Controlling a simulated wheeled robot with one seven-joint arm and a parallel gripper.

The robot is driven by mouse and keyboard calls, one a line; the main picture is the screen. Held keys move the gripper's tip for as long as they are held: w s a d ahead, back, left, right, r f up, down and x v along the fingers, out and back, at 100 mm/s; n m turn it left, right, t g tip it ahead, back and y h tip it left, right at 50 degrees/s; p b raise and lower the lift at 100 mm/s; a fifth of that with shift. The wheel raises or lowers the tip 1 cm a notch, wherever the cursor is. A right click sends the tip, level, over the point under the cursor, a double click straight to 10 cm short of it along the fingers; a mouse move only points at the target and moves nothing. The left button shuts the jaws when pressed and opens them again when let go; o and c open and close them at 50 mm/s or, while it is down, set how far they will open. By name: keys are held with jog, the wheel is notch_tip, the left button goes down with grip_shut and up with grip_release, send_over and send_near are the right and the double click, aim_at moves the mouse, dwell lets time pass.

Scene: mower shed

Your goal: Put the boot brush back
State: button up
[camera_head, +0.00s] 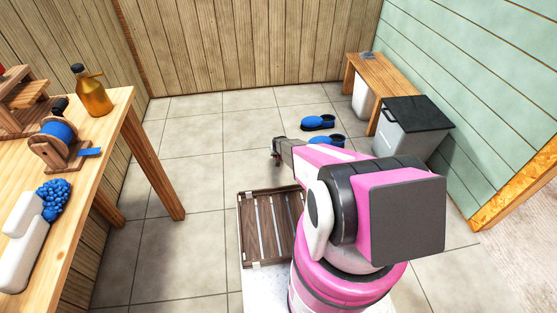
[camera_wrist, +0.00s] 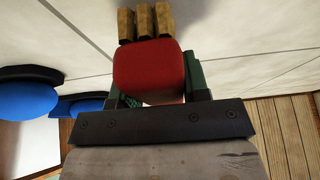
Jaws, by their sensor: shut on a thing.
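My gripper (camera_head: 277,155) reaches out low over the tiled floor, past the slatted tray and near the blue shoes. In the wrist view, its green fingers (camera_wrist: 152,88) are shut on a red block with several tan, bristle-like blocks at its far end, which looks like the boot brush (camera_wrist: 150,68). In the head view the held thing is only a small brown shape at the gripper's tip. The brush's place cannot be made out for certain.
Blue shoes (camera_head: 318,122) lie on the floor. A wooden bench (camera_head: 387,76) and a grey bin with a black lid (camera_head: 412,125) stand along the green wall. A slatted wooden tray (camera_head: 252,228) lies near my base. A workbench (camera_head: 92,160) is at left, holding a bottle (camera_head: 92,96) and a spool (camera_head: 58,133).

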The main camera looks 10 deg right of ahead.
jog(key=shift+d+f, duration=0.3)
jog(key=shift+d, duration=0.05)
jog(key=shift+f, duration=1.85)
jog(key=shift+f, duration=0.15)
jog(key=o, duration=0.8)
jog(key=shift+o, duration=0.2)
jog(key=s+r+g, duration=0.1)
jog(key=s+r, duration=0.6)
jog(key=r, duration=0.6)
jog(key=s+r+g, duration=0.1)
jog(key=s+r, duration=0.7)
jog(key=r, duration=0.5)
jog(key=s+r+g, duration=0.1)
jog(key=s+r, duration=0.6)
jog(key=r, duration=0.7)
jog(key=s+r+g, duration=0.1)
jog(key=s+r, duration=1.3)
jog(key=s, duration=0.1)
jog(key=shift+r+g, duration=0.15)
jog(key=shift+g, duration=0.15)
